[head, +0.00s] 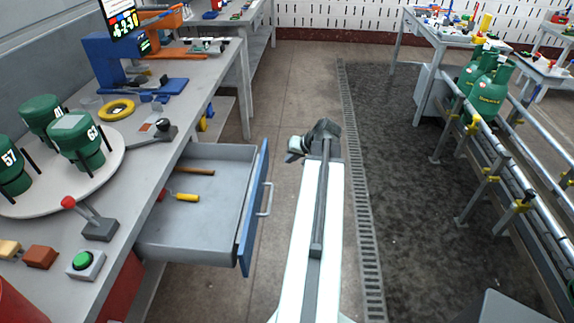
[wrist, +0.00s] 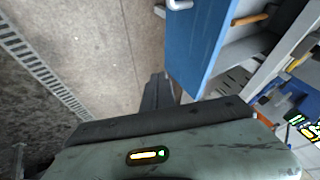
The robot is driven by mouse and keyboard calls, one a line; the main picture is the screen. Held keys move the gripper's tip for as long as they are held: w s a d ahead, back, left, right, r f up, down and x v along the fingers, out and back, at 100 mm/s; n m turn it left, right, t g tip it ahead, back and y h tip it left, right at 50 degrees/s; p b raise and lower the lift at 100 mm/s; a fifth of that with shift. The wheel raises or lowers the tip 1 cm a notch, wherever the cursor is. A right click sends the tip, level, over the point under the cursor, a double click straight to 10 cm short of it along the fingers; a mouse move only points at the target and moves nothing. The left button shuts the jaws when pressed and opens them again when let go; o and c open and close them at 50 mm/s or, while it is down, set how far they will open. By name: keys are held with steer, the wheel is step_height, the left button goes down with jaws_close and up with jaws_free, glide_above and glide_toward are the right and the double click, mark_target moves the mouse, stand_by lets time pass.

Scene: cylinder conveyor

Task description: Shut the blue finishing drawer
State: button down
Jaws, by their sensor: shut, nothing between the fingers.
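The blue finishing drawer (head: 254,212) is pulled out from the workbench on the left. Its blue front faces right and carries a pale bar handle (head: 266,198). In the wrist view the blue front (wrist: 198,45) fills the upper middle, with the handle (wrist: 180,4) at the top edge. My gripper (head: 298,150) is shut and empty, to the right of the drawer front near its far end. A gap of floor shows between them in the head view. In the wrist view the dark fingers (wrist: 156,92) appear close to the front's lower edge; contact cannot be told.
A brown-handled tool (head: 195,171) and a yellow-handled tool (head: 187,197) lie in the drawer. The workbench (head: 200,105) holds a turntable (head: 108,163) with green cylinders, a red-knobbed lever and a green button. A conveyor (head: 520,170) stands at right.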

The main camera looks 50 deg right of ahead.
steer(key=w+a+f+b, duration=0.1)
steer(key=w+f+b, duration=0.3)
steer(key=w, duration=0.3)
steer(key=shift+w+a+f, duration=0.15)
steer(key=shift+a+f, duration=0.15)
steer(key=shift+f, duration=0.35)
